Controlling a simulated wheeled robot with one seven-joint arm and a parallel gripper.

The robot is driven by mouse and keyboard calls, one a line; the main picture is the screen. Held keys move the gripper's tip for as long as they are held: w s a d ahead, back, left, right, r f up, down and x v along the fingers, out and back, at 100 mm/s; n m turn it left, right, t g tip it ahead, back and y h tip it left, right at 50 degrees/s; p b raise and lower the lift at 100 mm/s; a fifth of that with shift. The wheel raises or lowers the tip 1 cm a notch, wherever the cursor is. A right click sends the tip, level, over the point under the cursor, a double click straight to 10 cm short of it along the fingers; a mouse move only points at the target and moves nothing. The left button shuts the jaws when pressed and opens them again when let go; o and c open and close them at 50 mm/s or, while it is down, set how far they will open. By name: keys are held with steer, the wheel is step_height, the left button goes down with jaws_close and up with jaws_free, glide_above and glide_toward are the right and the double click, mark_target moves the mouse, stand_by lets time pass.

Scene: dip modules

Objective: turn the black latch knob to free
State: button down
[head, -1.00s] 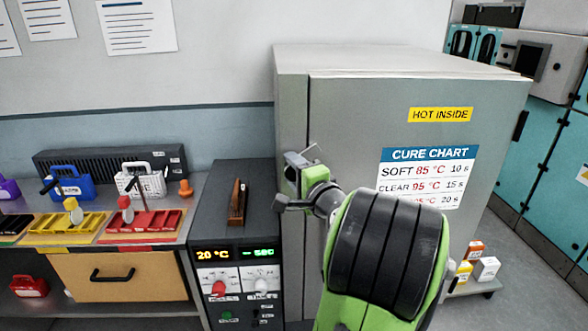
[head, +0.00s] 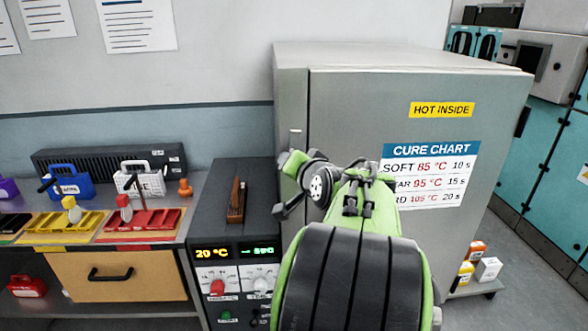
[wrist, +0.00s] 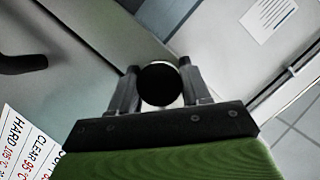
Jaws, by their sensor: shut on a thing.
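The black latch knob (wrist: 158,84) shows as a round black disc in the wrist view. It sits between the two grey fingers of my gripper (wrist: 160,93), which is shut on it. In the head view my gripper (head: 296,145) is at the left front edge of the grey oven (head: 400,60). There my wrist and gripper hide the knob, so its turn angle cannot be read.
A dark control box (head: 205,220) with a 20 °C display and small knobs stands just left of the oven. A wooden-handled piece (head: 237,200) stands upright on it. A bench with coloured trays (head: 140,222) is further left. Small boxes (head: 487,268) sit low at the right.

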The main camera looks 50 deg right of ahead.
steer(key=shift+f+n+g, duration=0.1)
steer(key=shift+n+g, duration=0.3)
steer(key=shift+n, duration=0.1)
steer(key=c, duration=0.6)
jaws_free()
